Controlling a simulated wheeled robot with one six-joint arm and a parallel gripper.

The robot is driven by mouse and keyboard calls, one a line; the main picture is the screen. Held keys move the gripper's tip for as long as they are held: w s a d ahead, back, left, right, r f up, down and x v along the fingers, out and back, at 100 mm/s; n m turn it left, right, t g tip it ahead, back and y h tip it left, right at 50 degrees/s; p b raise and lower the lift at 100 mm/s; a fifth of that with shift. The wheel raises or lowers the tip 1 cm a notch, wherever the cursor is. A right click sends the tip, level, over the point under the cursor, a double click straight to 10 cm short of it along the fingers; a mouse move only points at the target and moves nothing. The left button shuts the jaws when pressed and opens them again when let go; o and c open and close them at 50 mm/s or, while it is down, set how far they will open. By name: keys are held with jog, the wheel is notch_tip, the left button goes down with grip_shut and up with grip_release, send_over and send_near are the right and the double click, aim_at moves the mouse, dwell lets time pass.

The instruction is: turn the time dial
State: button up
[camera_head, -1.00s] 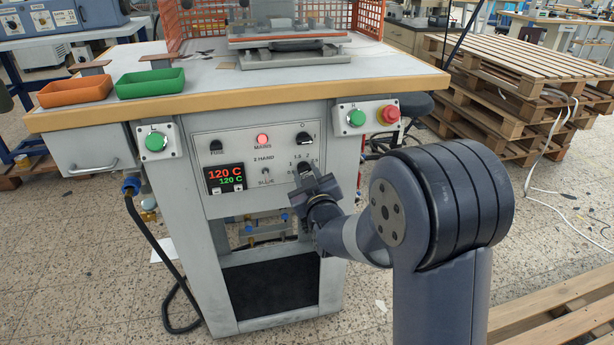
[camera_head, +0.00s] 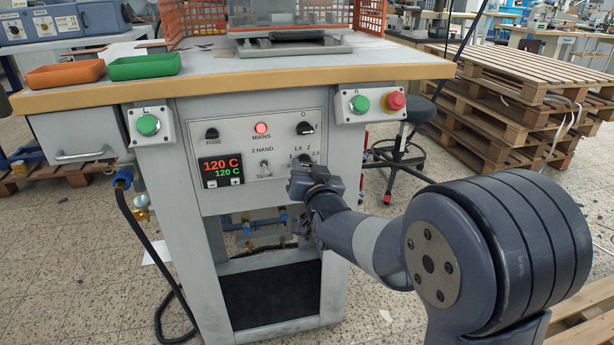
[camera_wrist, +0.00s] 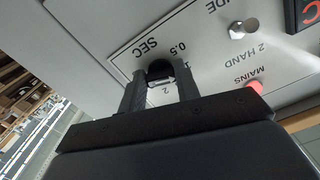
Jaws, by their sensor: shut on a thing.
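The time dial is a small black knob low on the right of the control panel, with time marks such as 1, 1.5 and 2 around it. In the wrist view the dial (camera_wrist: 160,69) sits between my two fingers, beside the printed "0.5" and "SEC". My gripper (camera_wrist: 160,85) is shut on it, one finger on each side. In the head view my gripper (camera_head: 304,172) reaches the panel from the lower right and hides most of the dial. Its pointer direction is hard to make out.
The panel (camera_head: 235,140) also bears a red MAINS lamp (camera_head: 261,128), a black switch (camera_head: 304,128), a toggle (camera_head: 265,165) and a temperature display (camera_head: 221,170). A green button (camera_head: 361,103) and red emergency button (camera_head: 395,101) sit above right. The table edge (camera_head: 240,82) overhangs the panel.

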jog(key=shift+m+b, duration=0.3)
jog(key=shift+m, duration=0.3)
jog(key=o, duration=1)
jog(key=p+v, duration=0.2)
jog(key=v, duration=0.9)
jog(key=shift+w, duration=0.1)
jog(key=b+x, duration=0.2)
jog(key=x, duration=0.8)
jog(key=shift+w+a, duration=0.15)
jog(key=shift+w, duration=0.25)
